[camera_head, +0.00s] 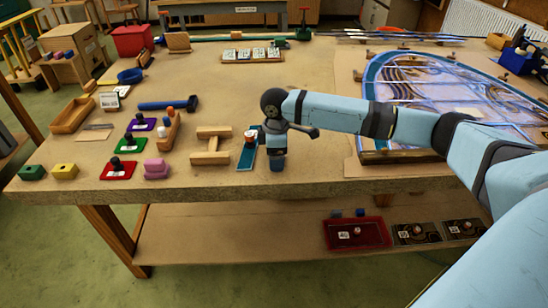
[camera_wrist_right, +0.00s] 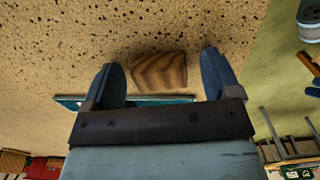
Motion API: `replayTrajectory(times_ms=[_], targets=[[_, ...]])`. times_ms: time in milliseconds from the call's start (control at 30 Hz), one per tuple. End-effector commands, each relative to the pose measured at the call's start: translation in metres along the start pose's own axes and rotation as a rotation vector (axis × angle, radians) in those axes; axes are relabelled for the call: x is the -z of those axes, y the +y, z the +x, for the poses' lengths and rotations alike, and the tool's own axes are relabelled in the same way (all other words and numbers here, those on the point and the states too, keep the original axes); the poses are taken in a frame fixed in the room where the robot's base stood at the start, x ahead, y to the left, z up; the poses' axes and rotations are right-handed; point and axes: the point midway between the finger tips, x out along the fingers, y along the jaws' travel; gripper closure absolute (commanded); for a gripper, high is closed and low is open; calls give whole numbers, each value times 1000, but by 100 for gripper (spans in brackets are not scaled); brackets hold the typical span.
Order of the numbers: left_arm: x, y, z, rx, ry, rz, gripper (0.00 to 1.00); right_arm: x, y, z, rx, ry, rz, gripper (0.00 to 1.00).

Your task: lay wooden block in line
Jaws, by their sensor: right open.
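In the right wrist view a brown wood-grained block (camera_wrist_right: 160,72) lies on the speckled tabletop, between and just beyond my right gripper's fingertips (camera_wrist_right: 160,74). The fingers are apart, with visible gaps to the block. In the head view my right gripper (camera_head: 277,166) points down near the table's front edge, just right of a teal strip (camera_head: 245,158); the block is hidden there. The teal strip (camera_wrist_right: 70,102) also shows behind the fingers in the wrist view. Wooden pieces in an H-like arrangement (camera_head: 211,146) lie left of the strip. My left gripper is not in view.
A blue-rimmed leaded panel (camera_head: 440,95) fills the table's right side. Red (camera_head: 119,168) and green (camera_head: 130,143) pads, a pink block (camera_head: 157,168) and a blue hammer-like tool (camera_head: 168,104) lie left. The middle tabletop is fairly clear.

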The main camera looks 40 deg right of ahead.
Motion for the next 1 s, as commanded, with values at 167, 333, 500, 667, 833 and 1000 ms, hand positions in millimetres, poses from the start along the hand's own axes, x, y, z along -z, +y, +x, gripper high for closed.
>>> replayTrajectory(times_ms=[167, 333, 500, 667, 833, 1000], targets=[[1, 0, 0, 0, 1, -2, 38, 0, 0, 0, 0, 0, 0, 47], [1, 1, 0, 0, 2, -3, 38, 0, 0, -1, 0, 0, 0, 70], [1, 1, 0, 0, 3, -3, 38, 0, 0, -1, 0, 0, 0, 74], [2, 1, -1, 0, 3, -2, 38, 0, 0, -11, -2, 0, 0, 74], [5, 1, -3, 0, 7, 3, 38, 0, 1, -45, -3, 3, 0, 74], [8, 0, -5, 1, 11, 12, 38, 0, 1, -95, -3, 2, 0, 74]])
